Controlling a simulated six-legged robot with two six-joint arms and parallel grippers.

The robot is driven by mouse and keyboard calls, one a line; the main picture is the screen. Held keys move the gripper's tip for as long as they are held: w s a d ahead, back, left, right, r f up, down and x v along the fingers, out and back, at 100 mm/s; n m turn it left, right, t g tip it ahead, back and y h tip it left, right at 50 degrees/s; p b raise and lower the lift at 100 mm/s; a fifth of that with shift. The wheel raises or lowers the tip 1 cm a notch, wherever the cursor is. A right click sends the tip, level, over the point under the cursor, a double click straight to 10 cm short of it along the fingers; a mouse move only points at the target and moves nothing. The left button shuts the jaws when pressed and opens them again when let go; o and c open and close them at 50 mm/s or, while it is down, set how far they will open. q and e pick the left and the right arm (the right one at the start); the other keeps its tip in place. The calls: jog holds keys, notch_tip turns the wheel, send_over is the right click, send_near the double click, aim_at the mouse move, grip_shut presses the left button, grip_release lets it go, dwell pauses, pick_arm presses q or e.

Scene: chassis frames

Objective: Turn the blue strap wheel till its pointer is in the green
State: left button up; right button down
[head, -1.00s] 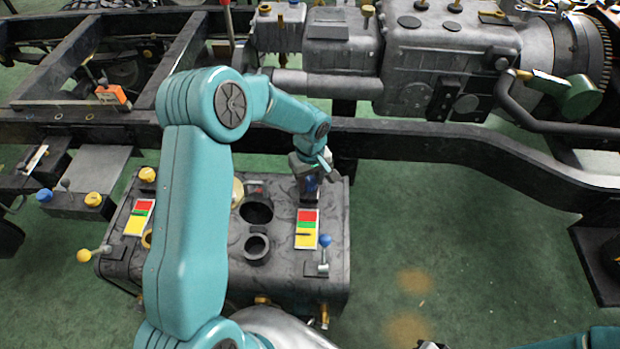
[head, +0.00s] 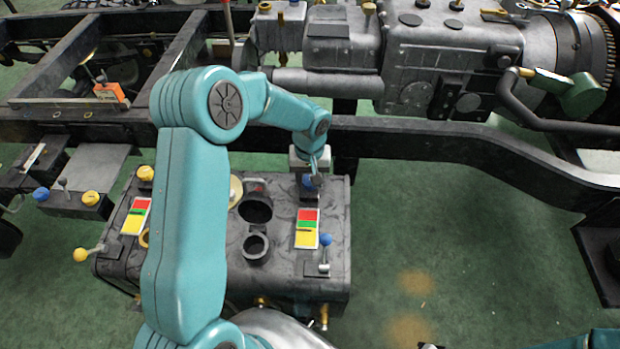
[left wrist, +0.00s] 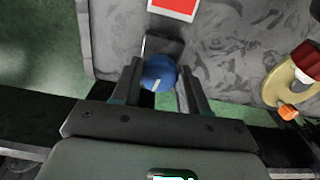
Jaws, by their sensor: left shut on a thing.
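The blue strap wheel (left wrist: 160,72) sits between the two fingers of my left gripper (left wrist: 160,88) in the left wrist view. The fingers are shut on its sides, and a pale mark shows on the wheel. In the head view my left gripper (head: 309,177) reaches down to the wheel (head: 307,184), hiding most of it. The red, green and yellow gauge (head: 307,214) lies just in front of it. Its small dark pointer (head: 305,231) appears in the yellow, near the green edge. Only a dark tip of my right gripper (head: 431,346) shows at the bottom edge.
The dark tank (head: 285,275) carries the wheel, round openings and a blue-knobbed lever (head: 325,246). A second gauge (head: 136,215) and a yellow knob (head: 146,173) stand left of my arm. A chassis rail (head: 430,145) runs behind.

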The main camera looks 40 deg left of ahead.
aim_at(309, 181)
pick_arm(q)
jog(key=shift+m, duration=0.8)
jog(key=o, duration=1.1)
jog(key=shift+c, duration=0.2)
notch_tip(309, 181, up, 16)
jog(key=p, duration=0.1)
jog(key=shift+r+p, duration=0.2)
jog(key=shift+p, duration=0.15)
